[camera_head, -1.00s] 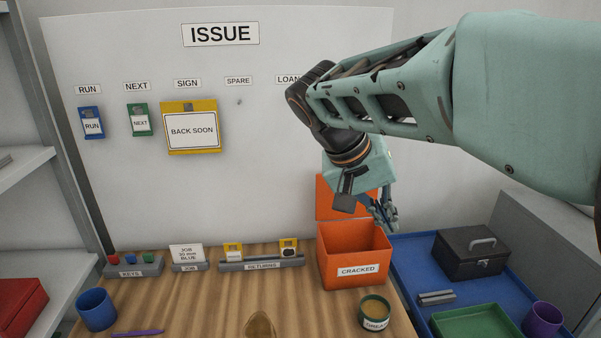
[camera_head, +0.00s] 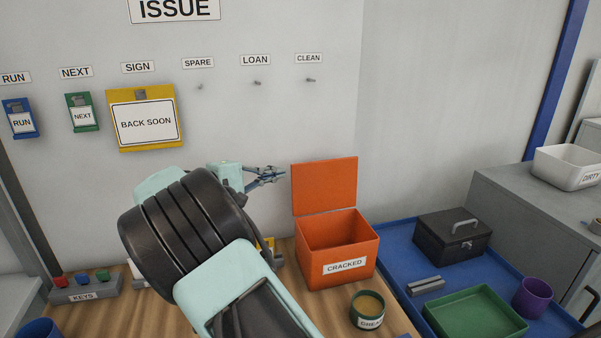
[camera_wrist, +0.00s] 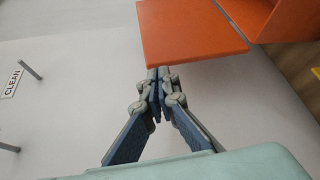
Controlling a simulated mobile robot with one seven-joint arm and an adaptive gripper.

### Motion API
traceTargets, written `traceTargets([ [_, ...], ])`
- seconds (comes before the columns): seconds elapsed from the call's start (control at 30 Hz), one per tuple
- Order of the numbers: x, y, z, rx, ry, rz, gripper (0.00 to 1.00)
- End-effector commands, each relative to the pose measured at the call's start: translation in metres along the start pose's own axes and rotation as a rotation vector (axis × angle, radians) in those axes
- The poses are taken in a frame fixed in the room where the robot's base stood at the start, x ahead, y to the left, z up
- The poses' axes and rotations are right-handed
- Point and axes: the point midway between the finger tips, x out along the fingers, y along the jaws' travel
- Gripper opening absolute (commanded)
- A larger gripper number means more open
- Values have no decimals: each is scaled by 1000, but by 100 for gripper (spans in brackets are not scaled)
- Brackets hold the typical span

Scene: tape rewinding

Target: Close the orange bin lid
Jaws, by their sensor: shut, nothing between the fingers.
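The orange bin (camera_head: 337,247) labelled CRACKED stands on the wooden counter, and its inside looks empty. Its orange lid (camera_head: 324,186) stands open and upright at the back edge, near the wall. My gripper (camera_head: 281,173) is shut and empty, just left of the lid's left edge at about its upper half. In the wrist view the shut fingertips (camera_wrist: 158,70) are at the edge of the lid (camera_wrist: 188,30). I cannot tell whether they touch it. Part of the bin (camera_wrist: 285,18) shows at the upper right of that view.
A grease tin (camera_head: 368,309) stands in front of the bin. To the right, a blue tray (camera_head: 400,262) holds a black box (camera_head: 451,236), a green tray (camera_head: 476,313) and a purple cup (camera_head: 532,297). Wall pegs (camera_head: 257,83) are above. My arm hides part of the counter.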

Motion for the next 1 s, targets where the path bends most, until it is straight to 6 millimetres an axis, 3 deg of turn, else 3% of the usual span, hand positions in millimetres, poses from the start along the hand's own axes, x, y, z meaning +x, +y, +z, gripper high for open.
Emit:
traceTargets([
  [0.1,-2,-8,-15,-39,16,29,0],
  [0.27,6,-8,-19,-51,20,38,0],
  [0.7,81,-5,-19,-49,18,35,0],
  [1.0,97,-6,-20,-48,21,35,0],
])
